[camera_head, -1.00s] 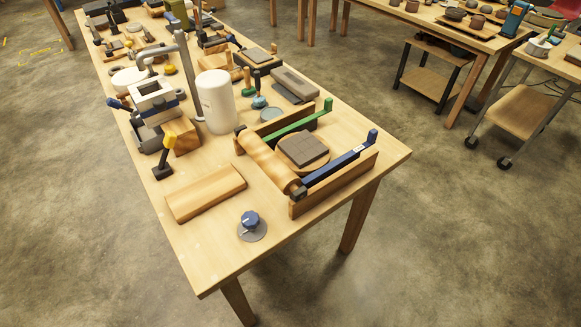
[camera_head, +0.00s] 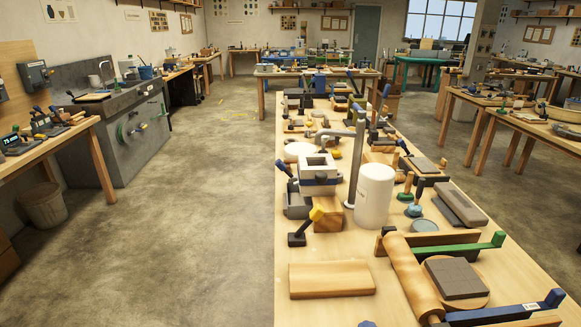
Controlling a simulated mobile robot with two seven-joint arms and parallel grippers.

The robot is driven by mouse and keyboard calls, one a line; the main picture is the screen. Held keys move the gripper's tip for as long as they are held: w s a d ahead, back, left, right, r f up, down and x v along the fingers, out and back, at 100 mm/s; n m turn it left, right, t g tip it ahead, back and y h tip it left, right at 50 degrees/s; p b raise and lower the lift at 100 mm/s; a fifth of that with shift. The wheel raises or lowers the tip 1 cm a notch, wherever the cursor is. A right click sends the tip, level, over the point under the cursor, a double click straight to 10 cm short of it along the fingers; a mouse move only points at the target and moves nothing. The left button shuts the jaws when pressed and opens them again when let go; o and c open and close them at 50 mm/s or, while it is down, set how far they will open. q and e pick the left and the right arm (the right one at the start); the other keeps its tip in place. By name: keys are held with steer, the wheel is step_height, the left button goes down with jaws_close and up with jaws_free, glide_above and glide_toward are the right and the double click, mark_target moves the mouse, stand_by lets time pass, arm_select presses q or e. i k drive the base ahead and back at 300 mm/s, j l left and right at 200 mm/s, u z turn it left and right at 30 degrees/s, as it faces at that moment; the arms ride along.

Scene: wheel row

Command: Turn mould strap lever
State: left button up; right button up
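A pale block-shaped mould (camera_head: 318,168) with a square opening in its top and a dark blue band around it stands on the long wooden table. It sits by a wooden block (camera_head: 327,213). A blue-tipped handle (camera_head: 284,168) sticks out at the mould's left. I cannot tell which of these handles is the strap lever. Neither of my grippers is in view.
A white cylinder (camera_head: 374,196) and a grey bent pipe (camera_head: 355,150) stand right of the mould. A wooden board (camera_head: 331,279) lies in front. A rolling pin (camera_head: 411,275) is at the right. Open floor (camera_head: 205,230) lies left of the table.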

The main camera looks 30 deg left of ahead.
mark_target(278, 163)
steer(key=u, duration=1.05)
steer(key=z, duration=0.65)
steer(key=i+j+z, duration=0.25)
steer(key=j+z, duration=0.25)
steer(key=i+j+z, duration=0.1)
steer(key=j+z, duration=0.35)
steer(key=j, duration=0.2)
steer(key=j+z, duration=0.5)
steer(key=j, duration=0.15)
